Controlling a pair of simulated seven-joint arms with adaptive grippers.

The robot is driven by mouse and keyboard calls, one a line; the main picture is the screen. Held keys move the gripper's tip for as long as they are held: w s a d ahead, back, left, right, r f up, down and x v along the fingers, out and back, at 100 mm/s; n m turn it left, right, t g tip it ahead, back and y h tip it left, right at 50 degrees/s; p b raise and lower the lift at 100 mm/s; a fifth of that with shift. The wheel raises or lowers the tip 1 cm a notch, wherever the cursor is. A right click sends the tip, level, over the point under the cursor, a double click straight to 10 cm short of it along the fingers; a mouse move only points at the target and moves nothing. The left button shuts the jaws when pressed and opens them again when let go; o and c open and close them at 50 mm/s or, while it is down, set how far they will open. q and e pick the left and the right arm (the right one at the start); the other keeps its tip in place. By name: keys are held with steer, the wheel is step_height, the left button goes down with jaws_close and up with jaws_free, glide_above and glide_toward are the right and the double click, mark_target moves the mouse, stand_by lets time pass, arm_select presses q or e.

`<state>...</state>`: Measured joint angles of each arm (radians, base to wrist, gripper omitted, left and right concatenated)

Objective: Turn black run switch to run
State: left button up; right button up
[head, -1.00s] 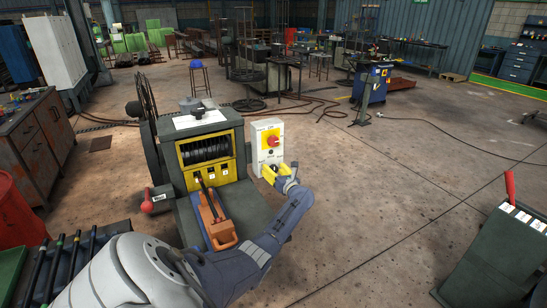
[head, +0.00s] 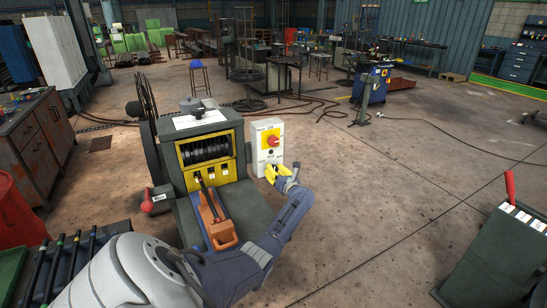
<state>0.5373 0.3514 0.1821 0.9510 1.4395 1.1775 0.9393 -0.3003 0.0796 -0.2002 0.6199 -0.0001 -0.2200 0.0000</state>
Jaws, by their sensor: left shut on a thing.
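A pale control box (head: 262,136) stands at the right side of the capstan drum machine (head: 206,147). A red rotary knob on a yellow plate (head: 273,142) shows on its upper face. The black run switch is not visible; the lower part of the box face is covered by my left gripper (head: 272,173). That gripper has yellow fingers and is at the lower front of the box, its arm reaching in from below. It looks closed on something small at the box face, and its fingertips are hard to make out. My right gripper is not in view.
An orange-brown handled piece (head: 216,222) lies on the machine's sloping front. A red-knobbed lever (head: 148,205) sticks out at its left. A dark green cabinet with a red lever (head: 495,250) stands at the lower right. The floor between is clear.

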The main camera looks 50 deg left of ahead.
arm_select(q)
steer(key=m, duration=0.5)
steer(key=shift+w+r, duration=0.1)
steer(key=shift+m, duration=1.9)
steer(key=shift+w+r, duration=0.1)
steer(key=o, duration=1.3)
steer(key=shift+f, duration=0.2)
steer(key=shift+d, duration=0.45)
steer(key=v, duration=1.1)
steer(key=shift+d, duration=0.1)
